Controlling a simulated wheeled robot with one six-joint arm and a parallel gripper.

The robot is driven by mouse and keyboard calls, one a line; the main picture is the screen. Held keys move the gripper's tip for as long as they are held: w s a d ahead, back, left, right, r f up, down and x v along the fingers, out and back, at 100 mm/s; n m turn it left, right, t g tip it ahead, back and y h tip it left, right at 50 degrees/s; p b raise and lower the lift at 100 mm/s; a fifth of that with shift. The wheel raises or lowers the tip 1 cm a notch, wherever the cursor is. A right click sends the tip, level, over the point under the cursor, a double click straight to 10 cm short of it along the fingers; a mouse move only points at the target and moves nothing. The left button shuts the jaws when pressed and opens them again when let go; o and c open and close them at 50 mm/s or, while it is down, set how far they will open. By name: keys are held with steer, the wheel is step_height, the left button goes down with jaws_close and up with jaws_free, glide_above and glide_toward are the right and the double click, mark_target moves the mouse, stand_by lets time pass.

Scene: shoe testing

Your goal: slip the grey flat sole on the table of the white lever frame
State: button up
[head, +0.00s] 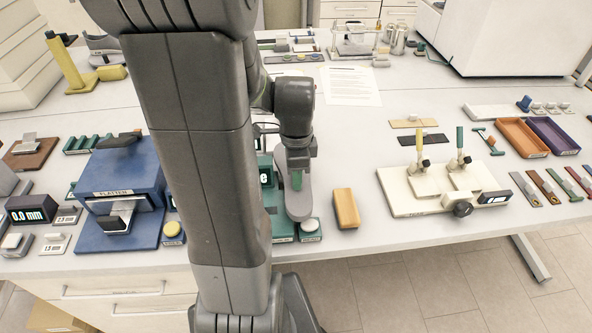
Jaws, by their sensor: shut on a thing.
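My gripper (297,178) points down at the middle of the table and is shut on the grey flat sole (299,205). The sole is long with a rounded near end, which shows below the jaws. It hangs in front of or over a teal device; I cannot tell whether they touch. A white plate fixture (400,206) with two upright levers, one yellow and one green-tipped, stands to the right of my gripper. A small white frame (355,40) stands at the back. I cannot tell for certain which is the white lever frame.
The teal device (270,196) has a display and a white button (310,226). A tan block (346,208) lies to its right. A blue press (119,190) stands at left. Orange and purple trays (522,138) lie at right. The table between block and white fixture is clear.

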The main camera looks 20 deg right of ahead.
steer(key=shift+f+b, duration=0.45)
steer(key=shift+f, duration=0.35)
steer(key=shift+w+d+r, duration=0.1)
steer(key=shift+w+r, duration=0.05)
steer(key=shift+w, duration=0.15)
steer(key=shift+w+d+p, duration=0.3)
steer(key=shift+w+d, duration=0.2)
steer(key=shift+w, duration=1.5)
steer(key=shift+w+d+p, duration=0.35)
steer(key=shift+w+d, duration=0.2)
steer(key=shift+w, duration=1.5)
steer(key=shift+w+d+p, duration=0.3)
steer(key=shift+w+d, duration=0.2)
steer(key=shift+w, duration=1.5)
steer(key=shift+s+f+b, duration=0.1)
steer(key=shift+f+b, duration=0.45)
steer(key=shift+f, duration=0.25)
steer(key=o, duration=1.1)
steer(key=shift+o, duration=0.2)
